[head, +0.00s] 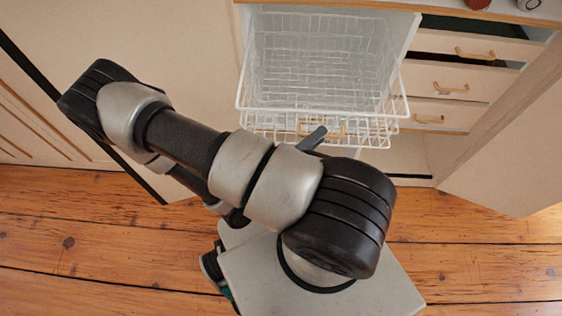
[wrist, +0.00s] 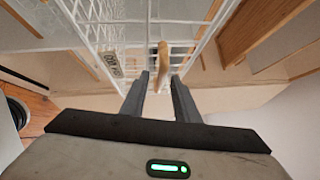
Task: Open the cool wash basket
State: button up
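White wire baskets (head: 243,107) hang one above another in the open cabinet, and their fronts stick out past the cabinet top. A wooden handle (head: 330,128) shows on a basket front. My gripper (wrist: 160,76) is at the basket fronts, with its fingers apart on either side of a wooden handle (wrist: 162,56). A gap seems to show between the fingers and the handle. A small tag (wrist: 111,64) hangs on the wire; I cannot read it, so I cannot tell which basket is the cool wash one. In the head view my arm hides most of the gripper.
Drawers with wooden handles (head: 436,88) stand to the right of the baskets. An open door panel (head: 515,165) is at far right. The plank floor (head: 480,265) is clear at lower right.

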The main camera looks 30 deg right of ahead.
jog(key=v, duration=1.7)
jog(key=shift+a, duration=0.2)
